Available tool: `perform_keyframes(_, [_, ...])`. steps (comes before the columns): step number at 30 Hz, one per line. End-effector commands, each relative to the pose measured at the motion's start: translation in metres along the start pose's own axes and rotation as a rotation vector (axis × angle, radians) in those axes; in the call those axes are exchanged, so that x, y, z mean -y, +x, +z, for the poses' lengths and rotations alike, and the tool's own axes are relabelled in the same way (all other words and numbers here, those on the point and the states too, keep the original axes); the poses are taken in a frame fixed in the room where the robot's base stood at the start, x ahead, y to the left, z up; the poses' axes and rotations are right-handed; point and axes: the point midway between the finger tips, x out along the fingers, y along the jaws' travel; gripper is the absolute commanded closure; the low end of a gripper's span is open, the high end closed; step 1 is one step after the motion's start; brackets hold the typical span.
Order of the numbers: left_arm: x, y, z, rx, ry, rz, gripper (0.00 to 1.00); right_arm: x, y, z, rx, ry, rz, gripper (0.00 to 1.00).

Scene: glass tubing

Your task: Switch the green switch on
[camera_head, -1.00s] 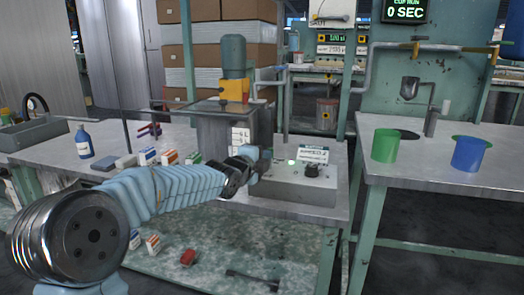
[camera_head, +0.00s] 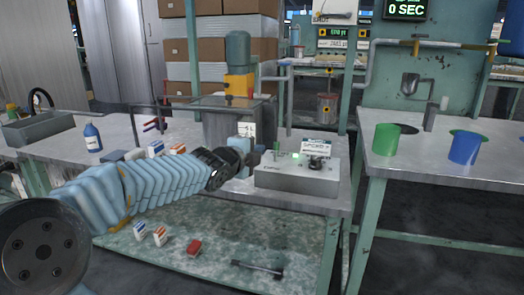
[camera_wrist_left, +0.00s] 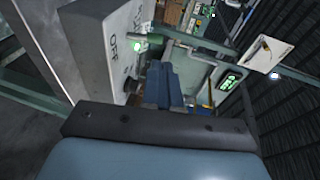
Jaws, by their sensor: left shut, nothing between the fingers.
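A grey control box (camera_head: 297,182) stands at the right front of the left table. A glowing green part (camera_head: 295,156) is on its top; it also shows in the wrist view (camera_wrist_left: 140,46), near lettering that reads like OFF. I cannot tell whether this glow is the switch itself or a lamp beside it. A small upright green piece (camera_head: 277,147) stands left of the glow. My left gripper (camera_head: 258,157) is shut and empty at the box's left end, with a small gap to the glow. Its blue fingers (camera_wrist_left: 163,86) point along the box in the wrist view. My right gripper is out of view.
A black knob (camera_head: 316,163) and a label plate (camera_head: 318,146) are on the box's right side. A machine with a yellow and green motor (camera_head: 238,70) stands behind my gripper. Green (camera_head: 387,138) and blue (camera_head: 466,147) cups are on the right table.

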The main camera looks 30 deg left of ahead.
Motion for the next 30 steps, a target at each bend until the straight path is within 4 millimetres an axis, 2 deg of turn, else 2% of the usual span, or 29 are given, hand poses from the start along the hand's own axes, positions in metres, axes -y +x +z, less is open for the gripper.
perform_keyframes(6, [0.007,-0.038,-0.001,-0.001,0.000,-0.001,1.00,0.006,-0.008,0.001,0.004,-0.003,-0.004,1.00])
perform_keyframes(10, [0.007,-0.049,-0.001,-0.001,0.001,0.001,1.00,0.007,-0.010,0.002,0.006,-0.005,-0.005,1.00])
perform_keyframes(30, [0.006,-0.053,0.000,0.000,0.000,0.001,1.00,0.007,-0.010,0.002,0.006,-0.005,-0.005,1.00])
